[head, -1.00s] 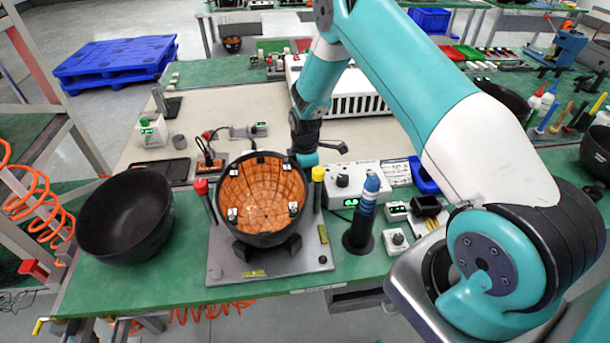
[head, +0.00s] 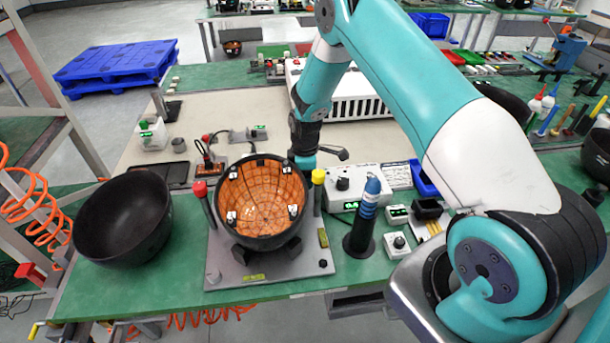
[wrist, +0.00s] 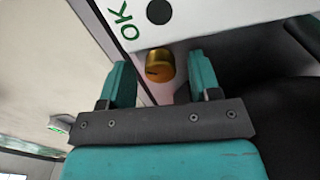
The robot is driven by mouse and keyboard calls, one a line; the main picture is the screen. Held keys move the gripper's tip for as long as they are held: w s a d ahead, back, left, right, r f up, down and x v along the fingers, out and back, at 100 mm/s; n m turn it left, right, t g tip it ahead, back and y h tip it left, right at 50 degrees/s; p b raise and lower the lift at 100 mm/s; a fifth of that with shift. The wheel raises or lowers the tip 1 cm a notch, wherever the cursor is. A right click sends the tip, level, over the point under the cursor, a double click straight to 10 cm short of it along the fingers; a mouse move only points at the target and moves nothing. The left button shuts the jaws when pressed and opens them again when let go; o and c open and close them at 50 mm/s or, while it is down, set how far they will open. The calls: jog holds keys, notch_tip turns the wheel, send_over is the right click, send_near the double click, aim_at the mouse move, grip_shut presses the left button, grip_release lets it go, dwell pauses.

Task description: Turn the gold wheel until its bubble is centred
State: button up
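The gold wheel (wrist: 159,66) shows in the wrist view, between the fingers of my gripper (wrist: 160,76) and apart from both. The gripper is open. In the head view the fingers and the wheel are hidden behind the orange-lined bowl (head: 262,205). This bowl stands on a grey plate (head: 222,262). Two small yellow-green levels lie on the plate, one at its front edge (head: 254,277) and one at its right side (head: 323,237). Their bubbles are too small to read.
A red-topped post (head: 200,190) and a yellow-topped post (head: 318,178) flank the bowl. A black bowl (head: 122,220) stands at the left. A blue-banded tool (head: 368,210) stands upright at the right, near a white control box (head: 355,183). Bare green bench shows at the front.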

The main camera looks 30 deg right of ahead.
notch_tip(320, 180, up, 17)
jog(key=b, duration=0.3)
jog(key=shift+r, duration=0.2)
jog(key=shift+c, duration=1.4)
jog(key=n, duration=0.4)
notch_tip(320, 180, down, 18)
jog(key=n+p, duration=0.4)
jog(key=n, duration=0.7)
jog(key=shift+r, duration=0.2)
